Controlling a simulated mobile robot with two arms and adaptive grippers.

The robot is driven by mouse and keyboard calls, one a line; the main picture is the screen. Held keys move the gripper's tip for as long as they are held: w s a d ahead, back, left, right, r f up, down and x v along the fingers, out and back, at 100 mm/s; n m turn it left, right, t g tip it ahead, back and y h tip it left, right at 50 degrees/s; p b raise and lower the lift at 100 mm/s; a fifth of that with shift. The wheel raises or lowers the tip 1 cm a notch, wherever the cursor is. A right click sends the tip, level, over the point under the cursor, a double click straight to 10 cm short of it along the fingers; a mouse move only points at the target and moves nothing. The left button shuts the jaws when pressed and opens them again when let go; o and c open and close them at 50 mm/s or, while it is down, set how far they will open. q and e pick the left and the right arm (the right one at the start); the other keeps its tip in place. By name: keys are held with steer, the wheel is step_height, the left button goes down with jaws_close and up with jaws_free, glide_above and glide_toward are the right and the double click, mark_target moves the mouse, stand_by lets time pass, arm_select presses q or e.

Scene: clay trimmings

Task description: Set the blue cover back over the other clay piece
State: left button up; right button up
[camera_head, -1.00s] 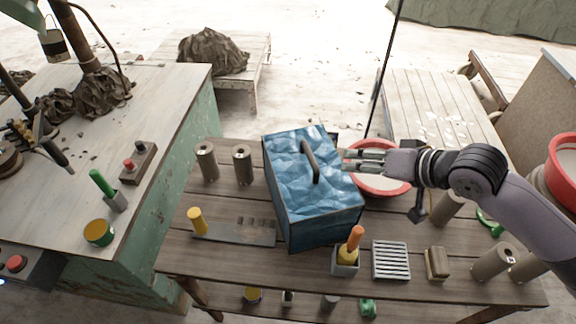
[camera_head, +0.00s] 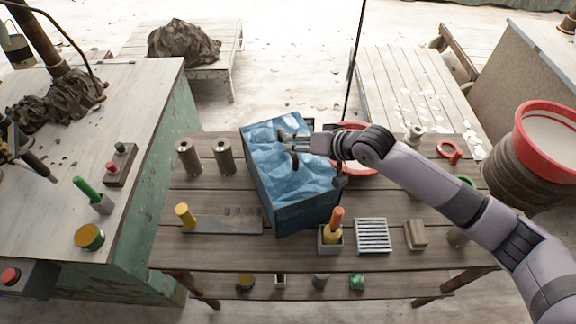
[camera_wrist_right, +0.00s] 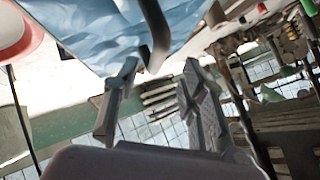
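The blue cover (camera_head: 292,185), a box-like shape with a crumpled-looking blue surface, stands on the wooden table. Its dark curved handle (camera_head: 296,161) rises from the top. My right gripper (camera_head: 287,141) reaches over the cover from the right, at the handle. In the right wrist view the fingers of my right gripper (camera_wrist_right: 160,70) are spread, with the dark handle (camera_wrist_right: 154,30) between and just beyond the tips; I see no grip on it. No uncovered clay piece is clearly seen, and anything inside the cover is hidden. My left gripper is out of view.
Two grey-brown cylinders (camera_head: 224,155) stand left of the cover. A red-rimmed basin (camera_head: 366,166) is partly hidden behind my right arm. An orange-handled tool in a holder (camera_head: 331,236), a white slatted rack (camera_head: 373,236) and a brush-like block (camera_head: 416,235) lie in front.

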mark_target(290, 143)
steer(key=p+x, duration=0.1)
steer(key=x, duration=0.2)
steer(key=shift+w+f, duration=0.1)
steer(key=shift+w, duration=0.2)
steer(key=shift+w+a+f, duration=0.25)
steer(key=shift+a+f, duration=0.05)
steer(key=shift+f, duration=0.05)
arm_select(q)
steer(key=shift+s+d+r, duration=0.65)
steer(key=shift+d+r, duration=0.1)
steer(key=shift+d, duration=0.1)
arm_select(e)
steer(key=shift+c, duration=0.3)
steer(key=c, duration=0.5)
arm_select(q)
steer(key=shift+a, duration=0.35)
arm_select(e)
jaws_close()
